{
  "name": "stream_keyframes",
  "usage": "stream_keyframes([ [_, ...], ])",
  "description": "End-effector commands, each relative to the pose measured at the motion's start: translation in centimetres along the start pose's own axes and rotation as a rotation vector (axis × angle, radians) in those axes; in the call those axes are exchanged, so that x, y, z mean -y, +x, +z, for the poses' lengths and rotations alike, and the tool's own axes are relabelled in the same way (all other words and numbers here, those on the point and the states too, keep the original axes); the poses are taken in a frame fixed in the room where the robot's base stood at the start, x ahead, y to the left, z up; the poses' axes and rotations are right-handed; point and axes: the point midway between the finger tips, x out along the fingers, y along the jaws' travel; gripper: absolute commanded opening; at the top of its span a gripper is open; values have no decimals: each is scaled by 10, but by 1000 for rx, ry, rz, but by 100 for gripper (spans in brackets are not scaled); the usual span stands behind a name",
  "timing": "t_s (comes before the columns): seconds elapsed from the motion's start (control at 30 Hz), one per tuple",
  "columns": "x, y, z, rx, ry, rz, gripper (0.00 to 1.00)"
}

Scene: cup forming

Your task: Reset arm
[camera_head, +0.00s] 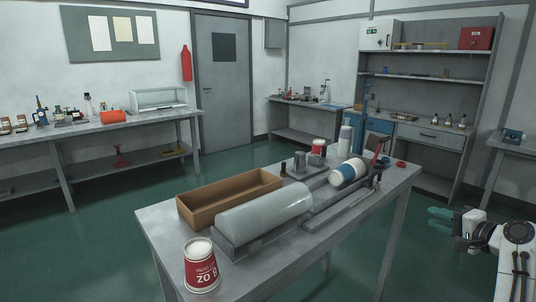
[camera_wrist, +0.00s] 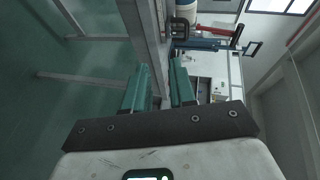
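My gripper (camera_head: 438,218) is at the right of the head view, out over the floor beside the near table (camera_head: 160,232) and apart from it. Its two green fingers point left toward the table. In the wrist view my gripper (camera_wrist: 160,72) shows the fingers spaced apart with nothing between them, so it is open and empty. My white and black arm joint shows at the lower right of the head view; the rest of the arm is out of frame.
Benches (camera_head: 80,133) line the walls. Green floor lies clear around the table.

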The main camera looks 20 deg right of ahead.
Motion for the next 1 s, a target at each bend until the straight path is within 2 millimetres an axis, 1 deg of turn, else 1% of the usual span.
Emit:
stream_keyframes([
  [0.17, -22, 5, 28, 34, -51, 61, 25],
  [0.33, -54, 9, 68, 87, -128, 147, 25],
  [0.47, -86, 8, 110, 150, -213, 234, 25],
  [0.57, -119, 1, 155, 224, -309, 323, 25],
  [0.6, -134, -5, 176, 262, -357, 365, 25],
  [0.67, -158, -17, 209, 326, -437, 431, 25],
  [0.7, -174, -28, 230, 372, -493, 474, 25],
  [0.77, -195, -47, 260, 442, -581, 536, 25],
  [0.8, -209, -61, 280, 492, -642, 576, 25],
  [0.87, -227, -86, 305, 567, -732, 634, 25],
  [0.9, -238, -104, 321, 618, -793, 669, 25],
  [0.97, -253, -132, 340, 695, -883, 719, 25],
  [1.0, -260, -150, 351, 745, -940, 748, 25],
])
